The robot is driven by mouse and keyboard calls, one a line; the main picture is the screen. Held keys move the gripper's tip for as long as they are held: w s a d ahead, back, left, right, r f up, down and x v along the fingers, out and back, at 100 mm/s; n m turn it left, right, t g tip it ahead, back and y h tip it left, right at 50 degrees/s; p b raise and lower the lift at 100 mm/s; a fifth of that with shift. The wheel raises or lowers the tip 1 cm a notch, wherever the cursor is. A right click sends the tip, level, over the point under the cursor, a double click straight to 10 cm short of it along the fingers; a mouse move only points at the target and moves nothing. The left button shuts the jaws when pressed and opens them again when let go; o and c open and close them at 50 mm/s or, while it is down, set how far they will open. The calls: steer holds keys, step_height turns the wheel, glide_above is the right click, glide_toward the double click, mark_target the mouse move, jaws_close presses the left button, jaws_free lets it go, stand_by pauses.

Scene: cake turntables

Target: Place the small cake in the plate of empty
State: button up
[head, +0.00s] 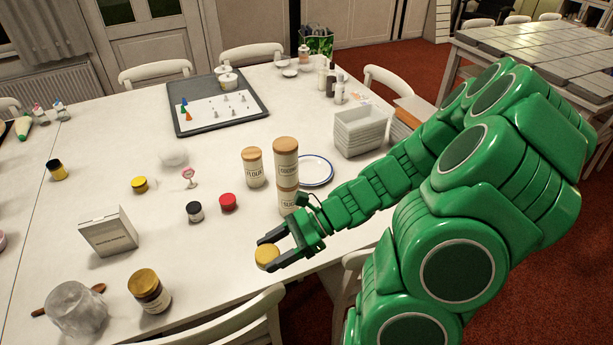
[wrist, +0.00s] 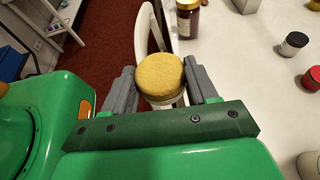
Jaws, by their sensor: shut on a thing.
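A small round cake with a yellow-tan top (head: 267,257) is between the two dark fingers of my gripper (head: 266,252), near the front edge of the table. In the wrist view the cake (wrist: 160,73) sits between the grey fingers of my gripper (wrist: 158,70), which is shut on it. A white plate with a blue rim (head: 318,171) lies on the table behind and to the right of the tall canisters. They hide its left part; the visible part is bare.
White stacked containers (head: 359,133) stand right of the plate. A red-lidded jar (head: 228,202) and a dark jar (head: 195,211) stand to the left. A chair (head: 230,318) is at the front edge.

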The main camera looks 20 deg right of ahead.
step_height(320, 180, up, 15)
steer(key=m+t+h, duration=0.8)
steer(key=m+t, duration=0.4)
steer(key=m, duration=0.1)
glide_above(316, 179)
steer(key=s, duration=0.1)
step_height(316, 179, down, 27)
steer(key=shift+a+r, duration=0.15)
steer(key=shift+w+d+f, duration=0.15)
steer(key=shift+w+f, duration=0.15)
steer(key=shift+f, duration=0.2)
steer(key=shift+w+d+f, duration=0.1)
steer(key=shift+w+f, duration=0.15)
steer(key=shift+f, duration=1.45)
steer(key=shift+f, duration=0.5)
